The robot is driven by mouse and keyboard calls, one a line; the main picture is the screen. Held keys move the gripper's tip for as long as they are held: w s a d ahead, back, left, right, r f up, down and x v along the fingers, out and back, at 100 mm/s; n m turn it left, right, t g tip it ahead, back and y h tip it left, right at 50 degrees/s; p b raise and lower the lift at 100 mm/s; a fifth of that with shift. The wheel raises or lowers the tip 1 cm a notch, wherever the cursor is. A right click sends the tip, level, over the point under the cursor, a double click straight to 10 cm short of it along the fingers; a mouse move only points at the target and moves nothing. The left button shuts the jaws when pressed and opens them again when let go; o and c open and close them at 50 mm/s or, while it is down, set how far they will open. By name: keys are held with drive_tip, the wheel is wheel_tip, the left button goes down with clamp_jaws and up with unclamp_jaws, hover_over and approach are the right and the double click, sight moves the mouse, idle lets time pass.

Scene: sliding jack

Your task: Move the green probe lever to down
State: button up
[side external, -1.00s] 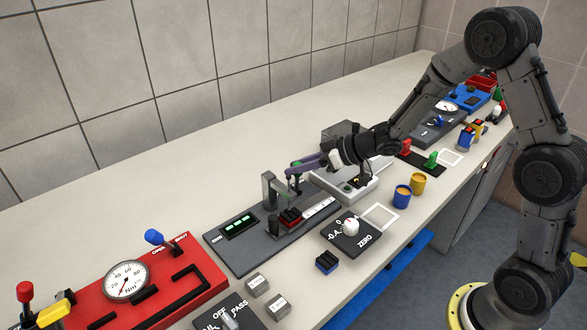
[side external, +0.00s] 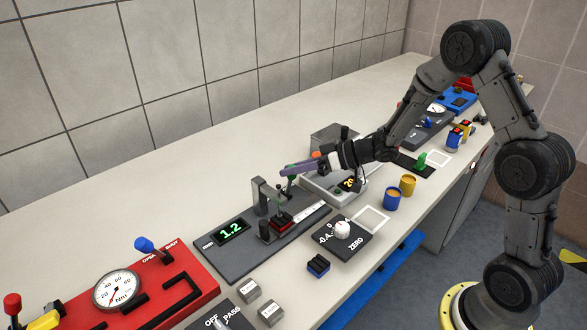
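The green display (side external: 232,231) on the base reads 1.2.
A red panel with a gauge (side external: 117,290) is at the left. The back of the bench is clear.

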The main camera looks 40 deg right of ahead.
drive_tip(key=shift+o, duration=0.7)
drive_tip(key=shift+a, duration=0.1)
drive_tip(key=shift+s+d+r, duration=0.1)
drive_tip(key=shift+s+d, duration=0.1)
drive_tip(key=shift+d, duration=0.05)
drive_tip(key=v, duration=1.3)
drive_tip(key=shift+s, duration=0.1)
